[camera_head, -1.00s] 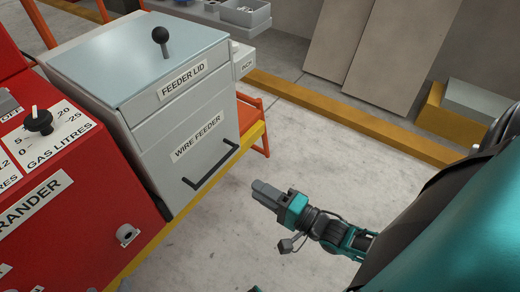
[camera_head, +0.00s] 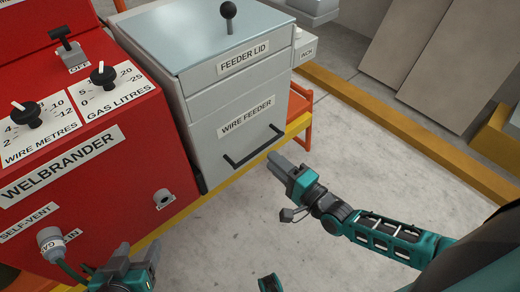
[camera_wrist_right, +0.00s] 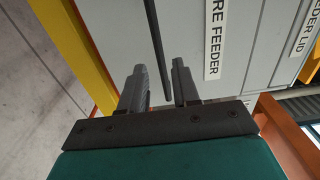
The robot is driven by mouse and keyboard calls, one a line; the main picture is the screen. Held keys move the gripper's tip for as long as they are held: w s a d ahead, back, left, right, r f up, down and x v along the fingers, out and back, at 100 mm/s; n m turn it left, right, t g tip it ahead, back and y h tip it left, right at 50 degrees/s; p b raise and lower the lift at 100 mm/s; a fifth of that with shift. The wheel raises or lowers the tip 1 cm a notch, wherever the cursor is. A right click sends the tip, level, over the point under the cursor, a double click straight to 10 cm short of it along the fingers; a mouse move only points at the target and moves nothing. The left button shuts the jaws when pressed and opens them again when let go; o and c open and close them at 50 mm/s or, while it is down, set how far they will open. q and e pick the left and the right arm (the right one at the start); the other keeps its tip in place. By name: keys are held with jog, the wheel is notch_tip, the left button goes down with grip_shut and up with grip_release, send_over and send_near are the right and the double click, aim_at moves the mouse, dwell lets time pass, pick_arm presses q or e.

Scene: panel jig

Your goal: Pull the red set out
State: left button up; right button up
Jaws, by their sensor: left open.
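The red set (camera_head: 90,140), labelled WELBRANDER, stands at the left in the head view. It has two black dials, an OFF switch on top and a grey plug (camera_head: 50,242) low on its front. The grey wire feeder (camera_head: 205,105) stands beside it, with a dark bar handle (camera_head: 255,150). My right gripper (camera_head: 274,158) is close to the handle's right end. In the right wrist view its fingers (camera_wrist_right: 160,88) are apart, with the handle bar (camera_wrist_right: 156,45) reaching between them. My left gripper (camera_head: 135,252) is open, low in front of the red set.
A yellow edge (camera_head: 215,185) runs below the set and feeder, with an orange frame (camera_head: 298,105) at the right. A black-knobbed lever (camera_head: 228,12) stands on the feeder lid. Open concrete floor (camera_head: 350,150) lies to the right.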

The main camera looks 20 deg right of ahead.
aim_at(260, 148)
jog(key=b+x, duration=0.1)
jog(key=x, duration=0.5)
jog(key=shift+w+a, duration=0.1)
jog(key=shift+w, duration=0.15)
grip_shut()
